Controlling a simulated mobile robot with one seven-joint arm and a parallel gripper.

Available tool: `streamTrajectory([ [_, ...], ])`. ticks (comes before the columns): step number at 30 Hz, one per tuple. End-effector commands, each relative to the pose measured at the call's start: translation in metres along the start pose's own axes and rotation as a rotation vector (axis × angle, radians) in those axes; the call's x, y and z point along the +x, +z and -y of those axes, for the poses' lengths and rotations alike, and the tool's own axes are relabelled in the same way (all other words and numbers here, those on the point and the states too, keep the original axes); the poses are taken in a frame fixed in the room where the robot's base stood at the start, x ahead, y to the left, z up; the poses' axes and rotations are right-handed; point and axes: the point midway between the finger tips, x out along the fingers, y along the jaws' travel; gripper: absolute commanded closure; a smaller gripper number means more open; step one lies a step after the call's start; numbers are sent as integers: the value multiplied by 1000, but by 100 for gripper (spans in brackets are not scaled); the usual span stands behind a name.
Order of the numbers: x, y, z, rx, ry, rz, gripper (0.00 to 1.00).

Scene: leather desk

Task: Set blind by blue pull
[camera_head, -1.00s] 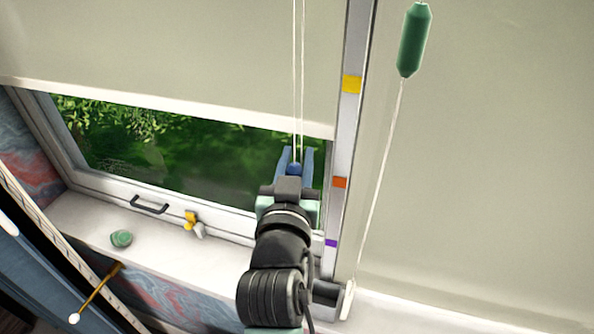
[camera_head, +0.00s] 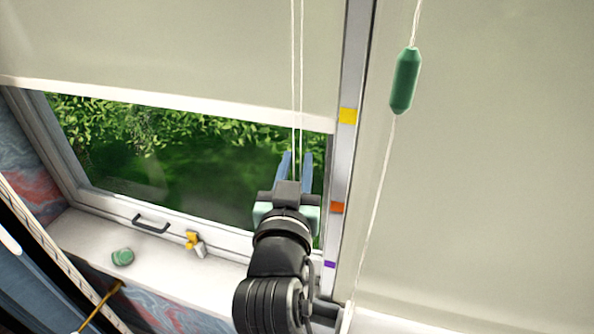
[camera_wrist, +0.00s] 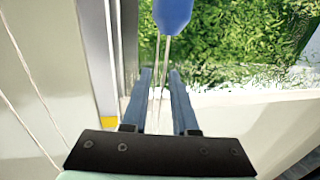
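The blue pull (camera_wrist: 172,14) shows at the top of the wrist view, just beyond the fingertips of my gripper (camera_wrist: 160,72). Its two thin cords run between the fingers. In the head view my gripper (camera_head: 295,155) is open in front of the window, with the cords (camera_head: 298,80) between its fingers; the pull is hidden there. The fingers do not clasp the pull. The pale blind (camera_head: 170,55) hangs partway down, its hem a little below the yellow mark (camera_head: 348,116) on the grey strip and above the orange mark (camera_head: 337,207).
A green pull (camera_head: 405,82) hangs on a cord before the lowered right-hand blind (camera_head: 490,160). A purple mark (camera_head: 330,264) is low on the strip. The sill (camera_head: 80,234) holds a green object (camera_head: 122,257) and a yellow-and-grey item (camera_head: 195,243), below the window handle (camera_head: 150,224).

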Motion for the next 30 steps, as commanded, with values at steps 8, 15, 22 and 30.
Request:
streamTrajectory([
  [8, 0, 4, 0, 1, -1, 8, 39],
  [15, -2, 6, 0, 2, -1, 10, 39],
  [22, -28, 9, 0, 2, -2, 9, 39],
  [30, -81, 9, 1, 3, -4, 9, 39],
])
